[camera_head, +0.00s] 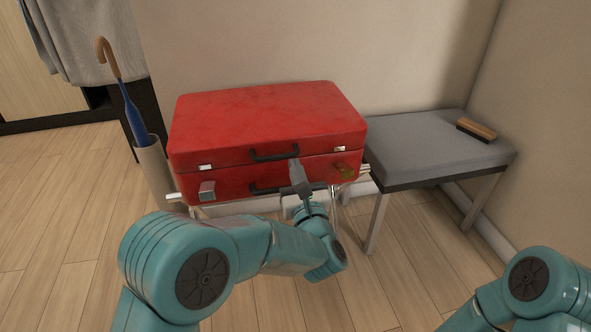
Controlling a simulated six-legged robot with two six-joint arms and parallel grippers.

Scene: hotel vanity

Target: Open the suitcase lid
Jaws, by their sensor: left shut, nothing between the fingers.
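The red suitcase (260,108) lies flat on a metal-legged stand in the middle of the view, with its lid down. A dark handle (262,156) is on the front of the lid, and a second dark handle (262,189) is on the lower half. Metal latch parts show at the front left (207,190) and front right (345,173). My left gripper (296,170) is shut and empty in front of the suitcase, its tip by the right end of the lid handle. I cannot tell whether it touches. My right gripper is out of view; only part of that arm shows at lower right.
A grey padded bench (430,145) stands close on the right, with a wooden brush (476,130) on it. A blue umbrella (131,113) stands in a holder (155,170) at the left. The wall is right behind the suitcase. The wooden floor in front is clear.

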